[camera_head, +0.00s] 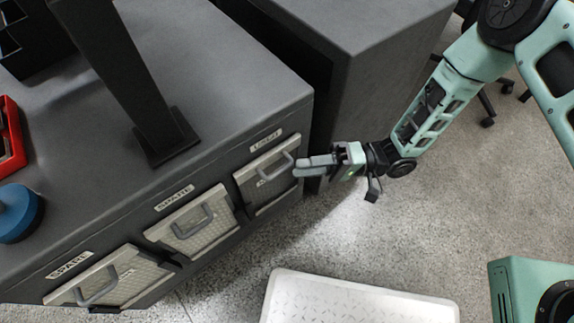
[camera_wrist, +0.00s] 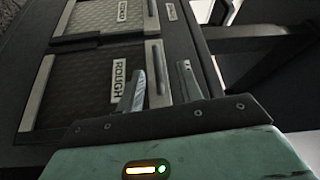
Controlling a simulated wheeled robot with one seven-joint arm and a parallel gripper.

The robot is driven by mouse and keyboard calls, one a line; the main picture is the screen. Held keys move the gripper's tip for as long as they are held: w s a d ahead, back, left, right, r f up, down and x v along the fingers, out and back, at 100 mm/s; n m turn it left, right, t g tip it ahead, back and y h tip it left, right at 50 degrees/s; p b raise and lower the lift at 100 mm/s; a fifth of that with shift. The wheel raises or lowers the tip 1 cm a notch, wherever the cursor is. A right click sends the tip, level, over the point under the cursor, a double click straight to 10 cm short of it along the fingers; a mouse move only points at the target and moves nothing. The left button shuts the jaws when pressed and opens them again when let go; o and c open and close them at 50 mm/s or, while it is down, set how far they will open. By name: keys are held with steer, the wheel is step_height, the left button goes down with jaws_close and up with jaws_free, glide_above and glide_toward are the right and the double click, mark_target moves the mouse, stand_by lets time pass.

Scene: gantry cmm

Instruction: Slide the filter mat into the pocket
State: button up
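Three grey filter mats with handles sit in labelled pockets along the front of a dark grey bench. The right mat (camera_head: 252,184) is under the "USED" label (camera_head: 266,139); the middle mat (camera_head: 180,238) and left mat (camera_head: 126,268) are under "SPARE" labels. My gripper (camera_head: 302,166) is at the right end of the right mat's handle (camera_head: 277,171). In the wrist view my gripper (camera_wrist: 158,88) has its two fingers apart, with a thin grey bar (camera_wrist: 156,68) between them, beside a mat marked "ROUGH" (camera_wrist: 118,82). Contact with the bar cannot be told.
The bench top (camera_head: 225,75) carries a dark upright post (camera_head: 125,80), a red item (camera_head: 10,140) and a blue round object (camera_head: 18,212) at left. A grey cabinet (camera_head: 385,85) stands behind my gripper. A white textured slab (camera_head: 355,300) lies on the floor.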

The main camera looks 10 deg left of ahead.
steer(key=p+v, duration=0.1)
steer(key=v, duration=1)
steer(key=shift+d, duration=0.3)
steer(key=shift+w, duration=0.15)
